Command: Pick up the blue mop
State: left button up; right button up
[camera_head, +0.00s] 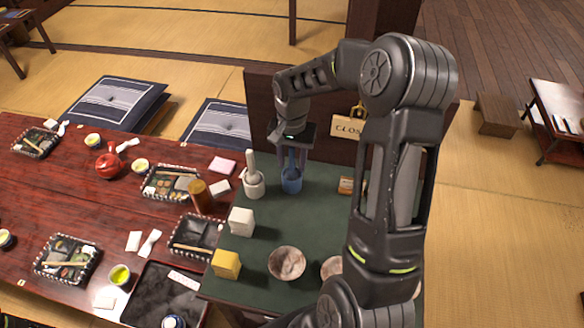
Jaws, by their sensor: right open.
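The blue mop (291,180) stands upright on the green-topped table, near its back edge. It looks like a blue handle rising from a wider blue base. My right gripper (292,165) points straight down over it, with its fingers on either side of the upper handle. The gripper is open; whether a finger touches the handle cannot be told. A similar white mop (253,180) stands just left of the blue one. My left gripper is not in view.
A white box (241,222), a yellow box (226,264) and a bowl (286,263) stand on the green tabletop (270,235). A dark panel rises behind it with a "CLOS" sign (346,127). The red dining table (75,210) with lunch trays adjoins at left. My right arm covers the table's right side.

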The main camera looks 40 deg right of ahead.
jog(key=shift+f, duration=0.15)
jog(key=shift+c, duration=0.3)
grip_shut()
dwell(0.4)
